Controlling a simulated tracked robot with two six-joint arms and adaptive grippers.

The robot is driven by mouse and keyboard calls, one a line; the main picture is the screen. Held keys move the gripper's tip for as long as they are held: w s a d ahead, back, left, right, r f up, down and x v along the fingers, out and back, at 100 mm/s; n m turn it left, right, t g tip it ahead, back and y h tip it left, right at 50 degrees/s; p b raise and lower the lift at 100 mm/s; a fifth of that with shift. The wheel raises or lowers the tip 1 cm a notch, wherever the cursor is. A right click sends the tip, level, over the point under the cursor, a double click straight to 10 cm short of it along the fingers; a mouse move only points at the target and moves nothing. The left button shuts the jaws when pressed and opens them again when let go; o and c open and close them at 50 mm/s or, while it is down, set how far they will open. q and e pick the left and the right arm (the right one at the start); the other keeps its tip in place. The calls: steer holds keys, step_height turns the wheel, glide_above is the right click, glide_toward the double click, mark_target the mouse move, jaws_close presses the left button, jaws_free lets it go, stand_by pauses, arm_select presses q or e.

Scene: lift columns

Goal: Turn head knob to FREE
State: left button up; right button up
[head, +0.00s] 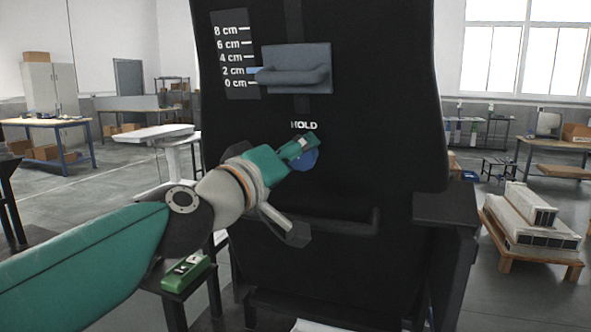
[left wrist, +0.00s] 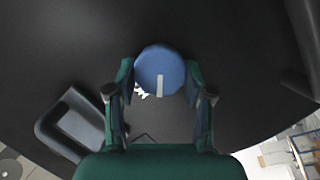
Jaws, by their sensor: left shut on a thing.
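The round blue head knob (head: 305,160) sits on the front of a tall black column, just below the white HOLD label (head: 304,125). My left gripper (head: 301,152) is shut on the knob, partly covering it in the head view. In the left wrist view the knob (left wrist: 160,70) lies between the two fingers of my left gripper (left wrist: 160,85), with a white line on its face pointing down the picture. White lettering (left wrist: 142,94) shows beside it, too small to read there. No FREE label is visible. My right gripper is not in view.
Above the knob are a grey handle (head: 297,77) and a white scale (head: 234,55) marked 0 to 8 cm. A black recessed bar (head: 345,222) lies below. A green device (head: 186,272) sits on a small dark stand under my left arm.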

arm_select(q)
steer(key=n+h+b, duration=0.1)
steer(key=n+b, duration=0.1)
steer(key=b, duration=0.2)
steer(key=f+n+h+b, duration=0.1)
steer(key=n+b, duration=0.1)
steer(key=b, duration=0.1)
steer(key=n+t+b, duration=0.1)
steer(key=n+b, duration=0.2)
steer(key=b, duration=0.1)
steer(key=shift+w+a+f+h+b, duration=0.1)
steer(key=shift+w+f+h+b, duration=0.15)
steer(key=shift+h+b, duration=0.15)
steer(key=shift+n+t+h+b, duration=0.3)
steer(key=shift+n+t+b, duration=0.2)
steer(key=shift+n+b, duration=1.05)
steer(key=shift+n, duration=0.35)
steer(key=o, duration=1.1)
steer(key=shift+w, duration=0.1)
steer(key=shift+o, duration=0.2)
steer(key=shift+r, duration=0.15)
steer(key=shift+s, duration=0.2)
steer(key=v, duration=1.2)
